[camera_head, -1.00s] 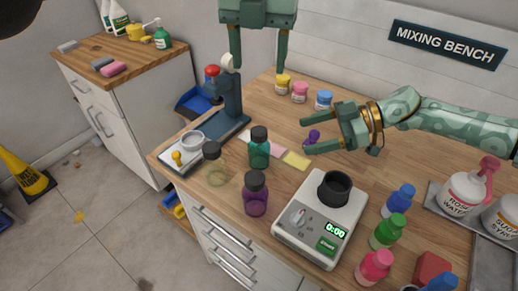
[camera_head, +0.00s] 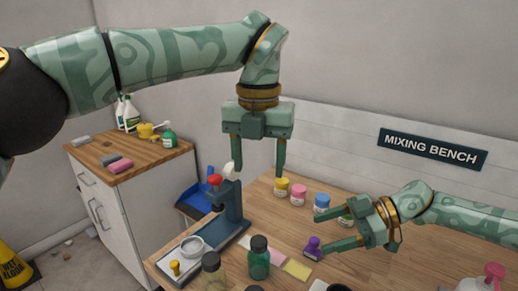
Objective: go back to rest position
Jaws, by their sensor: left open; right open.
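My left gripper (camera_head: 257,170) hangs open with its fingers pointing down, above the back of the wooden bench (camera_head: 360,261). No object sits between its fingers. My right gripper (camera_head: 318,234) is open over the bench, its fingers pointing left. A small purple item (camera_head: 313,246) shows at its lower fingertip; I cannot tell whether they touch.
A dark blue press stand (camera_head: 231,208) is below my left gripper. Yellow (camera_head: 281,187), pink (camera_head: 298,193) and blue (camera_head: 321,203) jars stand at the back. A green bottle (camera_head: 259,260) and a clear bottle (camera_head: 212,270) stand in front. A side counter (camera_head: 135,150) is at left.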

